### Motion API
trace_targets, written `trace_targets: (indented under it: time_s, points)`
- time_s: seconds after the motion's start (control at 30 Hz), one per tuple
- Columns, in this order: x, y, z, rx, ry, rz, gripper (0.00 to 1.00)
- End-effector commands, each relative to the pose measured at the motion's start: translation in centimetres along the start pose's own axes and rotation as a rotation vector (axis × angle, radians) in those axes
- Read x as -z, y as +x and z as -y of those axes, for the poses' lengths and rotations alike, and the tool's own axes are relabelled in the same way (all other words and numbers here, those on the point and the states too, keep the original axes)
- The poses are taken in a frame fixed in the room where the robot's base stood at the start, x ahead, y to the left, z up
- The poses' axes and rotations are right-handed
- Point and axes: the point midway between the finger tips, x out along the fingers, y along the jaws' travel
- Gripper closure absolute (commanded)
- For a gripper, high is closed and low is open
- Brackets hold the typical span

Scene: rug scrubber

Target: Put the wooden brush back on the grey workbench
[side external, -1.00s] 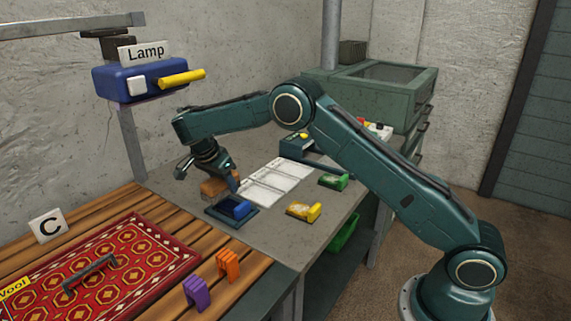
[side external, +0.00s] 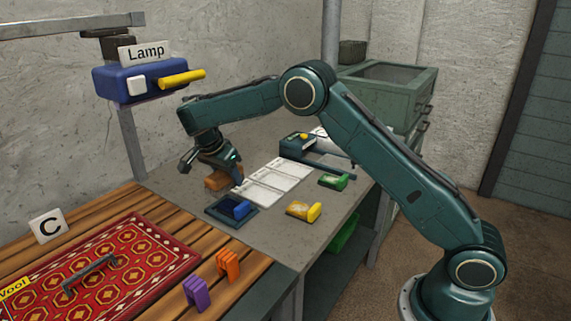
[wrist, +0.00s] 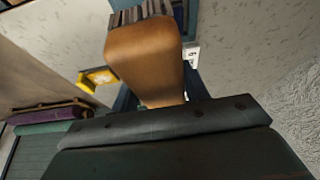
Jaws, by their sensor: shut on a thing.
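The wooden brush is an orange-brown block (side external: 217,181) below my gripper (side external: 215,170) in the side view, over the grey workbench (side external: 278,226). In the wrist view the brush (wrist: 146,60) fills the upper middle, with a dark ridged part at its top end. My gripper is shut on the brush. Whether the brush touches the bench top or hangs just above it, I cannot tell.
White sheets (side external: 268,185) lie right of the brush. A blue lamp box (side external: 140,80) overhangs the left side. A red rug (side external: 100,268) lies on the slatted wooden table (side external: 185,238).

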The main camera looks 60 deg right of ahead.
Motion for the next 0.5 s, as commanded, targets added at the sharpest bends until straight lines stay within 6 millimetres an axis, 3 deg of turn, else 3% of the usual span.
trace_targets:
  time_s: [0.5]
  points:
    - [3.1,-5.6,-6.6,0.062,-0.148,-0.004,0.73]
